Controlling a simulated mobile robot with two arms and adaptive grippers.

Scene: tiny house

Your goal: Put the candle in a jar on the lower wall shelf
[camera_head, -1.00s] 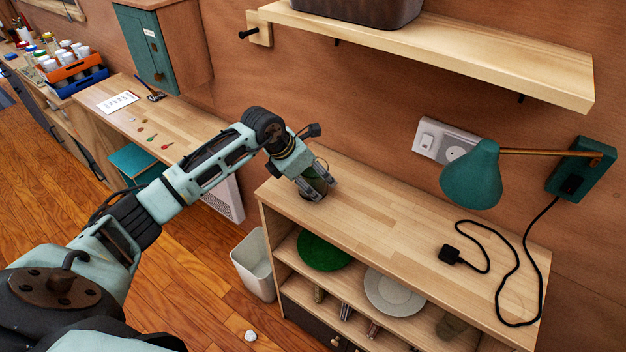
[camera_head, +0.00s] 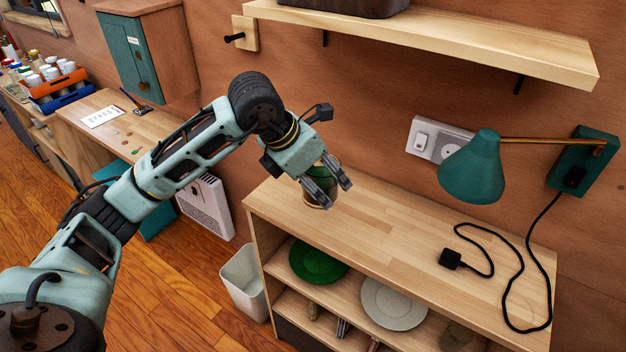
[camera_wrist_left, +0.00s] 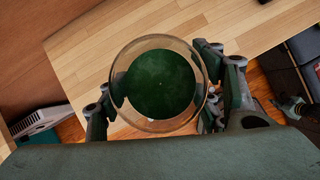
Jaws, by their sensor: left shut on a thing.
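The candle in a jar is a glass jar with dark green wax (camera_wrist_left: 160,84); in the head view the jar (camera_head: 318,201) shows partly behind the fingers. My left gripper (camera_head: 333,193) is shut on it, with a finger on each side of the glass in the left wrist view (camera_wrist_left: 158,100). The jar appears to be held upright above the left end of the cabinet top (camera_head: 385,220); the gap below it is hard to judge. The wall shelf (camera_head: 450,42) is up on the wall behind, right of the gripper. My right gripper is not in view.
A dark container (camera_head: 355,5) stands on the wall shelf; the shelf's right part is bare. A teal lamp (camera_head: 472,168) juts from the wall over the cabinet. A black cable with a plug (camera_head: 450,259) lies on the cabinet top. A white bin (camera_head: 246,283) stands at its left.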

